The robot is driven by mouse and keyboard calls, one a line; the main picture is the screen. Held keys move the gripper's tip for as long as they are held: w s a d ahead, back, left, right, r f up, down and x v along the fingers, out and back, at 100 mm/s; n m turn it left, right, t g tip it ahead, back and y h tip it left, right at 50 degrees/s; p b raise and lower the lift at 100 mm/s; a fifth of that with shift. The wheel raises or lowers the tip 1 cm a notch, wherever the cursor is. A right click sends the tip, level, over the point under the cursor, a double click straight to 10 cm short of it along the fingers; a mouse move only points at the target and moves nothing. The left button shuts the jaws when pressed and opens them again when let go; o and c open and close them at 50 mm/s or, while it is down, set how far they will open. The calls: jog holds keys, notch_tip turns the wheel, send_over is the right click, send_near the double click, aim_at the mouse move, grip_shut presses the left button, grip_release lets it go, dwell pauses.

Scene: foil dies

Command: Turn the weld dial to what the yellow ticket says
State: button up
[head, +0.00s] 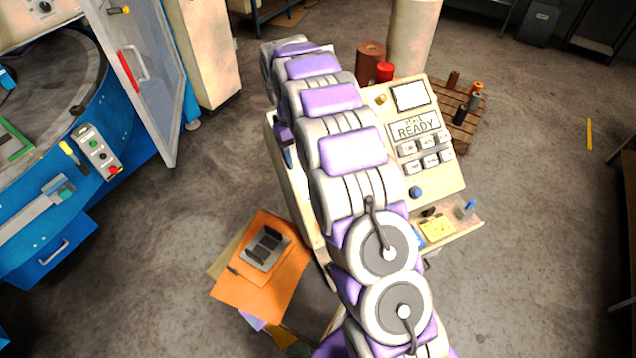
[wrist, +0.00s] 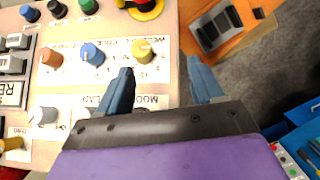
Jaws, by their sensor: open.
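In the wrist view a panel of knobs shows upside down. A yellow knob (wrist: 143,50) with a pale pointer stands at the end of a row of dials; the small label by it seems to read weld. My gripper (wrist: 160,78) is open and empty over the panel, its two blue-grey fingers apart. The yellow knob lies just beyond the fingertips, closer to the left finger, and is not gripped. In the head view a yellow ticket (head: 436,229) lies on the console's front shelf; its writing is too small to read. My arm hides the dials and gripper there.
A blue knob (wrist: 92,54) and an orange knob (wrist: 50,57) sit beside the yellow one. An orange board (head: 262,268) bearing a grey part stands left of the console (head: 437,183). A blue machine fills the far left.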

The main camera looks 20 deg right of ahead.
jog(key=a+p+v, duration=0.2)
jog(key=p+v, duration=0.4)
jog(key=v, duration=1)
jog(key=shift+w+d+f, duration=0.1)
jog(key=shift+d, duration=0.05)
